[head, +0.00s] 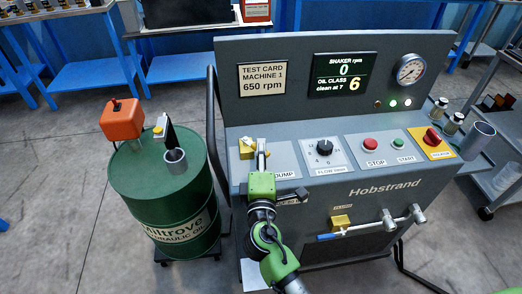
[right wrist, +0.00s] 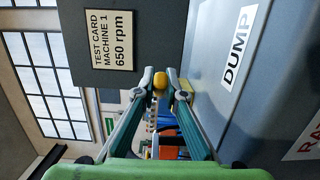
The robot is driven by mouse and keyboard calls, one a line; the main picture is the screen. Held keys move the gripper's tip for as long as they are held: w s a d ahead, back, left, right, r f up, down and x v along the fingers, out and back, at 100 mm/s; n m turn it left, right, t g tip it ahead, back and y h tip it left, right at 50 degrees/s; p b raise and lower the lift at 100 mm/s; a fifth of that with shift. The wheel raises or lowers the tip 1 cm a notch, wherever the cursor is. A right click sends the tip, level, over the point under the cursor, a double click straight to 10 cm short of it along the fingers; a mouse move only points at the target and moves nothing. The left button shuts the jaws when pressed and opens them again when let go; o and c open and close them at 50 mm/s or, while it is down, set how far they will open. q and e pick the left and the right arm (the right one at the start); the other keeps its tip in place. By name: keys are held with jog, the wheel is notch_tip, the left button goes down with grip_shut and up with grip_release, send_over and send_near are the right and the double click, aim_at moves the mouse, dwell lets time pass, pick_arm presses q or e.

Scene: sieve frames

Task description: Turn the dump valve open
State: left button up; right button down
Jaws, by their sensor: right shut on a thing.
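The dump valve (head: 246,149) is a yellow fitting at the left end of the sloped grey panel, beside the white DUMP label (head: 284,173). My right gripper (head: 261,148) is at the valve, its green wrist toward the front. In the right wrist view its two fingers (right wrist: 162,83) are closed around the valve's round yellow knob (right wrist: 160,79). The DUMP label (right wrist: 239,45) is to the right there. The gripper hides part of the valve, and I cannot tell how far it is turned. My left gripper is not in view.
A green oil drum (head: 165,200) stands close to the machine's left side. A blue-handled drain pipe (head: 365,227) sticks out below the panel.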

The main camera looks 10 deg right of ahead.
jog(key=shift+f, duration=0.1)
jog(key=c, duration=2.1)
grip_release()
jog(key=s, duration=0.4)
jog(key=s+a, duration=0.1)
jog(key=s, duration=0.7)
jog(key=shift+a, duration=0.25)
